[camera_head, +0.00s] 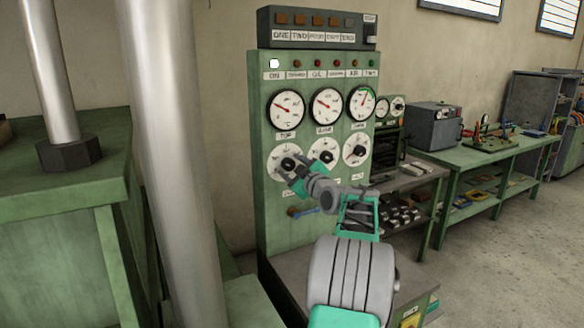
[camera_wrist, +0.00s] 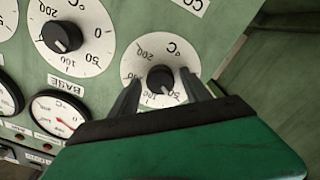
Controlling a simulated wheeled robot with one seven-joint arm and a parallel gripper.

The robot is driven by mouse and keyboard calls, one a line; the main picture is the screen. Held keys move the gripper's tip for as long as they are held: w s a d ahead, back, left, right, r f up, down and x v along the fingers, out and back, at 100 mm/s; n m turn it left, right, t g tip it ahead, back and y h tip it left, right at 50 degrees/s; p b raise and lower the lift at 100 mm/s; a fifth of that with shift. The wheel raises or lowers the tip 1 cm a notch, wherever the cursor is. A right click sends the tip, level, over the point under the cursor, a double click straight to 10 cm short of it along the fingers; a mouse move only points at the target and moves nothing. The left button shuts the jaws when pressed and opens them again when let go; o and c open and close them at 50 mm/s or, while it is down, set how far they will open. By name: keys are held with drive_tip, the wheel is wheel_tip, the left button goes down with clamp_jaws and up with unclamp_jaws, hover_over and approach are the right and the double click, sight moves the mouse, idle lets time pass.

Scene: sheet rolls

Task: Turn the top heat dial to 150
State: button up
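The top heat dial (camera_head: 284,158) is the leftmost of the lower dials on the green control panel (camera_head: 265,215). The wrist view shows it upside down: a black knob (camera_wrist: 160,79) on a white face with temperature numbers. The knob's pale mark points down toward the gripper, seemingly near 50; the exact reading is too small to tell. My gripper (camera_wrist: 160,88) is open, with one dark finger on each side of the knob and gaps visible between them. The gripper (camera_head: 294,172) partly covers the dial in the head view.
The middle dial (camera_head: 323,156) is close beside the top dial, with a third dial (camera_head: 356,150) farther right. Round gauges, such as the middle gauge (camera_head: 326,104), sit above. A switch box (camera_head: 318,28) tops the panel. A workbench (camera_head: 480,155) stands at right.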

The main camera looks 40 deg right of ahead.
clamp_jaws()
idle(0.4)
